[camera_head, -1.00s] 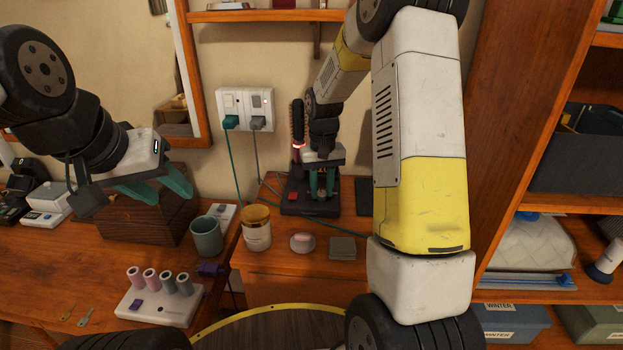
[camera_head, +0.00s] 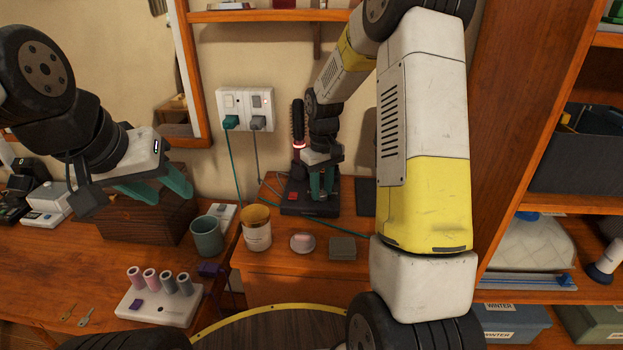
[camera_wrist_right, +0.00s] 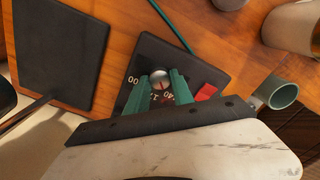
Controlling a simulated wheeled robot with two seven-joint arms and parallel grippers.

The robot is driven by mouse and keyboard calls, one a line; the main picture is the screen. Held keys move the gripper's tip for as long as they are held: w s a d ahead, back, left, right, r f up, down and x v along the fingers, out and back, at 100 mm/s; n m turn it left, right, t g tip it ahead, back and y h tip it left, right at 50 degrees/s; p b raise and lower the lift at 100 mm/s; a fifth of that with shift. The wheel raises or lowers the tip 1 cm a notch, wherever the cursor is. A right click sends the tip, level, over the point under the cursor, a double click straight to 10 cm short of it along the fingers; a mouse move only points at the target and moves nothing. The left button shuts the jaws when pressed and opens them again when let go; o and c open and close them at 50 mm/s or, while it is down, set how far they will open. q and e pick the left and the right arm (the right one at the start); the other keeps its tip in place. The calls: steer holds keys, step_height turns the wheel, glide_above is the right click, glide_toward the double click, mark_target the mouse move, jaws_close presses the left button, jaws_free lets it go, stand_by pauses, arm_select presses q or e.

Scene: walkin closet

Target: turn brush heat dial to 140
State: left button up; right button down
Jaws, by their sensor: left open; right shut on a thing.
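The heated brush (camera_head: 298,123) stands upright on its dark base (camera_head: 293,211), with a glowing ring near the handle. The heat dial (camera_wrist_right: 160,78) is a small round silver knob on the base, seen in the right wrist view. My right gripper (camera_head: 323,194) points down at the base. In the right wrist view its green fingers (camera_wrist_right: 161,80) are shut on the dial, one on each side. White numbers (camera_wrist_right: 133,80) are printed around the dial, partly hidden by the fingers. I cannot read the setting. My left gripper (camera_head: 171,199) is open and empty.
A red switch (camera_wrist_right: 206,92) is on the base beside the dial. A green cable (camera_wrist_right: 170,25) runs past it. A jar (camera_head: 257,232), a teal cup (camera_head: 207,237) and a pink-topped round item (camera_head: 303,242) stand nearby. A dark wooden box (camera_head: 140,222) is below my left gripper.

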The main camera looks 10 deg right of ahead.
mark_target(322, 193)
steer(key=c, duration=1.1)
jaws_free()
step_height(322, 193, up, 7)
steer(key=shift+r, duration=0.4)
